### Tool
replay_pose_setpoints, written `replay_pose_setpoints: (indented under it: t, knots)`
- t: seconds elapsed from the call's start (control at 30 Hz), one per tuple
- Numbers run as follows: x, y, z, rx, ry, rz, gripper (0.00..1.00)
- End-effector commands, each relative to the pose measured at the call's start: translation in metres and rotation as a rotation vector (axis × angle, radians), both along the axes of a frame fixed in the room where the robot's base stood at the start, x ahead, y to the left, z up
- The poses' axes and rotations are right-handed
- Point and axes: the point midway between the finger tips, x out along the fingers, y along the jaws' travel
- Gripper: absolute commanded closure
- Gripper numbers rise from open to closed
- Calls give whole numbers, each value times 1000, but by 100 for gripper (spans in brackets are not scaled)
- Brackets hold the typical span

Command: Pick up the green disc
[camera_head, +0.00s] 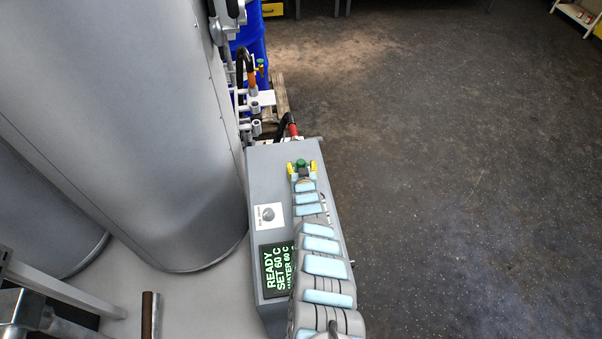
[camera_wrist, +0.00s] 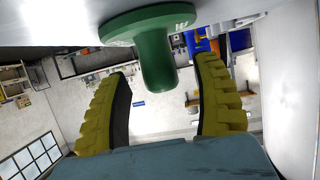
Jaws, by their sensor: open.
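The green disc (camera_wrist: 125,26) has a rounded stem and appears at the top of the wrist view. Its stem points down the picture, between the two yellow fingers of my gripper (camera_wrist: 162,72). The fingers are apart, with gaps visible on both sides of the stem. In the head view my gripper (camera_head: 302,170) is over the far end of the grey control box, with the small green disc (camera_head: 301,162) between its yellow fingers. How the disc is fixed or supported is partly hidden.
The grey control box (camera_head: 264,170) has a lit display (camera_head: 277,268) and lies beneath my arm. A large grey tank (camera_head: 130,120) stands close on the left. Open dark floor (camera_head: 460,170) lies to the right.

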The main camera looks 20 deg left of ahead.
Motion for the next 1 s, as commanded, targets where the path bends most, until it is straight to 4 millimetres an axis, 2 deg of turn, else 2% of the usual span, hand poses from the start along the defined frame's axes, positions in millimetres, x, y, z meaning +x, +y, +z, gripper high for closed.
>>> replay_pose_setpoints:
  t: [0.03,0.13,0.6,0.83,1.0]
  knots:
    - [3,2,-7,-2,-1,1,34]
    - [8,5,-9,-1,1,1,34]
    - [14,6,-7,0,1,-1,35]
    - [14,7,-7,0,2,-1,100]
    - [14,6,-8,0,2,-1,100]
